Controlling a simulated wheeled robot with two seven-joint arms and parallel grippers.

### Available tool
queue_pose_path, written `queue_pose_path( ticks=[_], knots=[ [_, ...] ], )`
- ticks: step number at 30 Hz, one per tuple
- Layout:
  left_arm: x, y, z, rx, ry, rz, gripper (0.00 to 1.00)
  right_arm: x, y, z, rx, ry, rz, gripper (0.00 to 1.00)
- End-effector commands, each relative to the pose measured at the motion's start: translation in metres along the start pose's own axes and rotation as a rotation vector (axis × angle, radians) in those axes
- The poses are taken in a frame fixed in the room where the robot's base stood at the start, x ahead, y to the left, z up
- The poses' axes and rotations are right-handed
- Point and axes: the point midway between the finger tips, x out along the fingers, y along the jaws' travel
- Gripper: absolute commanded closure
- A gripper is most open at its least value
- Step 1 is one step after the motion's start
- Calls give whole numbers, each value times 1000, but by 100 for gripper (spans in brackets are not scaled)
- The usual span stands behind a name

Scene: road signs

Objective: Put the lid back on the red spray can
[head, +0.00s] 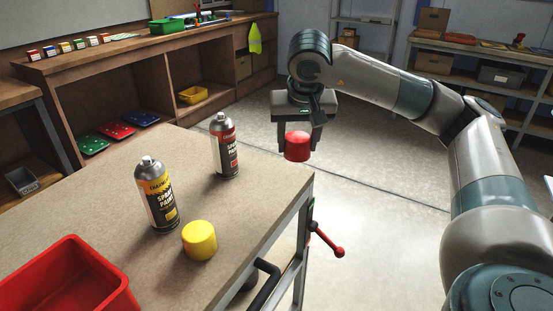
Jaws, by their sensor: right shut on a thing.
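The red spray can (225,150) stands upright on the table near its far edge, with a bare grey top and a red label band. My right gripper (299,136) is shut on the red lid (298,149), a short cylinder held between its fingers. The gripper and lid are to the right of the can, beyond the table's right edge and apart from the can. My left gripper is not in view.
A yellow spray can (156,195) stands uncapped on the table (120,165), with a yellow lid (199,240) beside it. A red bin (98,262) occupies the near left. A vise-like red handle (327,241) sticks out at the table's right side.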

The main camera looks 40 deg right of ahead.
Motion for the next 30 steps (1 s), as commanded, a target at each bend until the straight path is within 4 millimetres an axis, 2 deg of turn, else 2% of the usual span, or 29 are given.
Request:
queue_pose_path(
  ticks=[3, 9, 30],
  knots=[
    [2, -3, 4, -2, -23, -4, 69, -7, 15, -4, 2, 0, 0, 71],
    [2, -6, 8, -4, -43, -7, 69, -14, 27, -8, 0, 0, 0, 71],
    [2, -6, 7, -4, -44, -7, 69, -15, 28, -8, 0, -1, 0, 71]
  ],
)
